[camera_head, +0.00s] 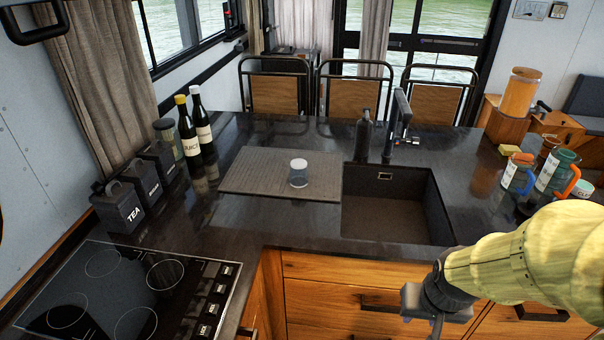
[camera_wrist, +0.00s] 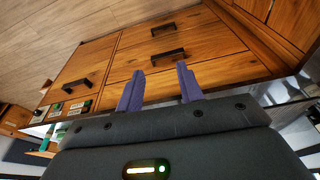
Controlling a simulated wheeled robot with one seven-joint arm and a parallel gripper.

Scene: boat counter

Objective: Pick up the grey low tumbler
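A low grey tumbler (camera_head: 298,173) with a pale top stands on a dark board (camera_head: 245,178) on the counter, left of the sink. My gripper (camera_head: 437,320) is in front of the counter, low and to the right, well apart from the tumbler. In the wrist view my gripper (camera_wrist: 159,85) shows two purple fingers spread apart with nothing between them. They face wooden drawer fronts (camera_wrist: 170,55). The tumbler does not show in the wrist view.
The sink (camera_head: 390,205) with a black tap (camera_head: 398,120) is right of the board. Two bottles (camera_head: 195,125) and dark canisters (camera_head: 120,207) stand left, behind the cooktop (camera_head: 125,290). Mugs (camera_head: 517,172) stand at the right. The counter in front of the board is clear.

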